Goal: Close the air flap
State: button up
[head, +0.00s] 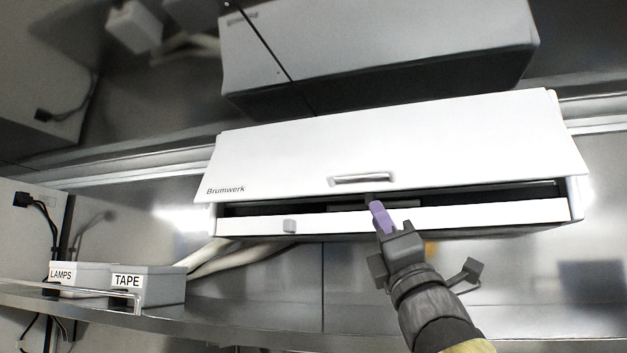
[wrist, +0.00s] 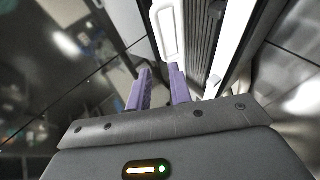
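The white wall unit marked Brumwerk has a wide front flap (head: 400,145) with a recessed handle (head: 360,179) near its lower edge. A dark gap (head: 480,195) runs between the flap and the white lower strip (head: 500,213), so the flap stands partly open. My gripper (head: 376,208) has purple fingers in front of the gap, just below the handle. In the wrist view the fingers (wrist: 160,88) are apart with nothing seen between them. Contact with the flap cannot be told.
A small grey tab (head: 289,226) sits on the lower strip. Grey bins labelled LAMPS (head: 85,279) and TAPE (head: 160,286) stand on a shelf at lower left. Pale hoses (head: 225,257) run below the unit. The shiny ceiling reflects the unit.

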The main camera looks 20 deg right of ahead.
aim_at(357, 174)
jog(key=p+x, duration=0.9)
jog(key=x, duration=0.4)
jog(key=shift+d+r+p, duration=0.1)
jog(key=shift+d+p, duration=0.1)
jog(key=shift+p, duration=0.15)
jog(key=shift+w+r+p, duration=0.25)
jog(key=shift+w+p, duration=0.1)
jog(key=shift+c, duration=0.2)
grip_shut()
